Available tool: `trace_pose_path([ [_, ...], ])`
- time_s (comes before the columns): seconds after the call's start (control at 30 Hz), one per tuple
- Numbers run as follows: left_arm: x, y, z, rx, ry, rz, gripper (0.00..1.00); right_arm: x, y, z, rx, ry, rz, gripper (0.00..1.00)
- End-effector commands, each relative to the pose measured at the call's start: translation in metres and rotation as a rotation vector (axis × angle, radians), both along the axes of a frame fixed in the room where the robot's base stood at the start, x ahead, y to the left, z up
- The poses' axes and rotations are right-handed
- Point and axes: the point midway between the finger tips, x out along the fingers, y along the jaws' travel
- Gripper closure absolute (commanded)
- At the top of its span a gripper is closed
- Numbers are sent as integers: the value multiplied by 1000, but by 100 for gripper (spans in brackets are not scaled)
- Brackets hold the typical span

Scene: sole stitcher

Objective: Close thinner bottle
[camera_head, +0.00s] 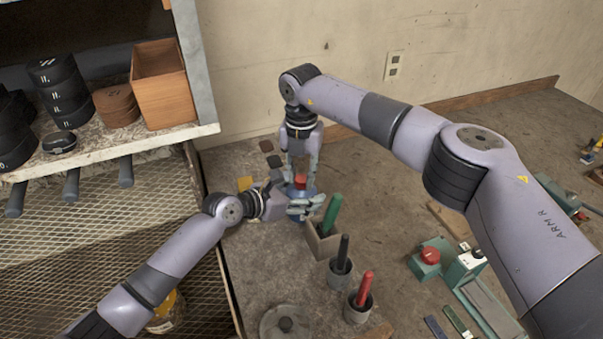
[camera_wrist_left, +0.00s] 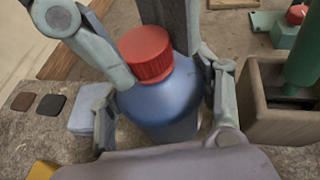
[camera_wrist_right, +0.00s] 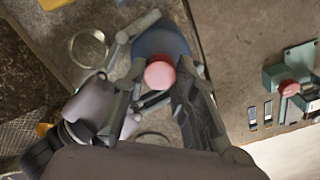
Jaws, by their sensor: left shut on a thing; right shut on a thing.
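The blue thinner bottle (camera_wrist_left: 170,100) stands upright on the bench, with the red cap (camera_wrist_left: 146,52) seated on its top. In the head view the cap (camera_head: 300,182) shows just above my left gripper. My left gripper (camera_head: 304,206) is shut around the bottle's body from the left, one finger on each side. My right gripper (camera_head: 301,172) points down from above and is shut on the cap, which shows between its fingers in the right wrist view (camera_wrist_right: 160,74). The neck and its thread are hidden under the cap.
A wooden holder (camera_head: 322,243) with a green-handled tool stands close right of the bottle. Cups with a black handle (camera_head: 342,262) and a red handle (camera_head: 360,302) stand nearer. A round glass dish (camera_head: 285,323) lies at the front. A shelf with a wooden box (camera_head: 162,88) rises at left.

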Motion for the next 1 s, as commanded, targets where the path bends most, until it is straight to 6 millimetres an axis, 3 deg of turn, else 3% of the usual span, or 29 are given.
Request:
trace_pose_path([
  [0.4,-2,-2,0,0,2,-5,100,2,-1,0,1,-6,-732,100],
  [0.57,-2,-2,0,0,2,-5,100,2,-1,0,1,-6,-730,100],
  [0.6,-2,-2,0,0,2,-5,100,2,-2,0,1,-6,-729,72],
  [0.9,-1,-1,-1,0,1,-2,100,1,-1,0,0,-4,-727,52],
  [1.0,-1,0,0,1,1,-1,100,1,-1,0,-1,-2,-726,51],
])
